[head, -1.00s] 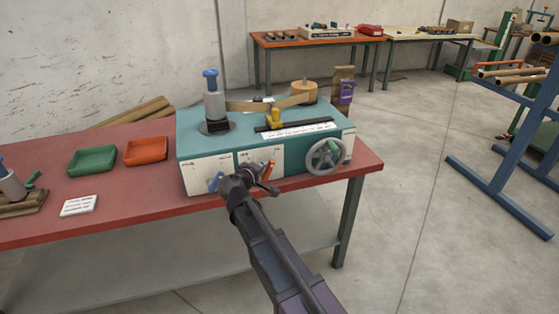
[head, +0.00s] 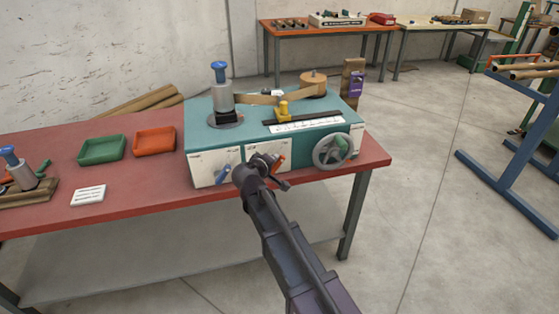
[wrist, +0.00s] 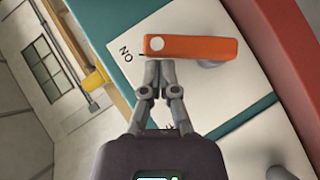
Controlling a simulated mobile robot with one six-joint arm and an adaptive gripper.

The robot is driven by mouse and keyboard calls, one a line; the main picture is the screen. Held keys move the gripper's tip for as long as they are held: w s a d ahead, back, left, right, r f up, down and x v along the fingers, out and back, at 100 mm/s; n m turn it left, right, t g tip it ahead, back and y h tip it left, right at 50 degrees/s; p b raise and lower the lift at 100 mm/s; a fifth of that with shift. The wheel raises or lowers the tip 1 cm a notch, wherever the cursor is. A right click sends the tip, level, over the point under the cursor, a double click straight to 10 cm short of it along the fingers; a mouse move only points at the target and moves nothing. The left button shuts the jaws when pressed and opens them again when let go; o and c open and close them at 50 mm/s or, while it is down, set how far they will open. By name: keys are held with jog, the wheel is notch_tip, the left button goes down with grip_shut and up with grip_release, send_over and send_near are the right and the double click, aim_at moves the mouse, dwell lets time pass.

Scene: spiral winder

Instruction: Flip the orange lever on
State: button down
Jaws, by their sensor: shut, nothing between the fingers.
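The orange lever (wrist: 205,47) is on the white front panel of the teal winder. In the wrist view it lies across the picture, with a pale round spot at its left end beside the printed "ON". My gripper (wrist: 160,66) is shut and empty, its fingertips at the lever's lower edge near that left end. I cannot tell whether they touch it. In the head view only a bit of the lever (head: 281,160) shows past my gripper (head: 272,162), which hides the rest.
A blue lever (head: 222,174) sits on the panel left of my gripper, and a handwheel (head: 332,152) to its right. The winder (head: 205,138) stands on a red table (head: 150,192). Green (head: 101,149) and orange (head: 153,141) trays lie at left.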

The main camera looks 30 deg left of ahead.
dwell(0.5)
jog(key=shift+r, duration=0.15)
jog(key=a+r+p+v, duration=0.1)
jog(key=p+v, duration=0.5)
jog(key=v, duration=0.6)
jog(key=shift+a+r, duration=0.35)
jog(key=shift+a, duration=0.3)
jog(key=shift+s, duration=0.1)
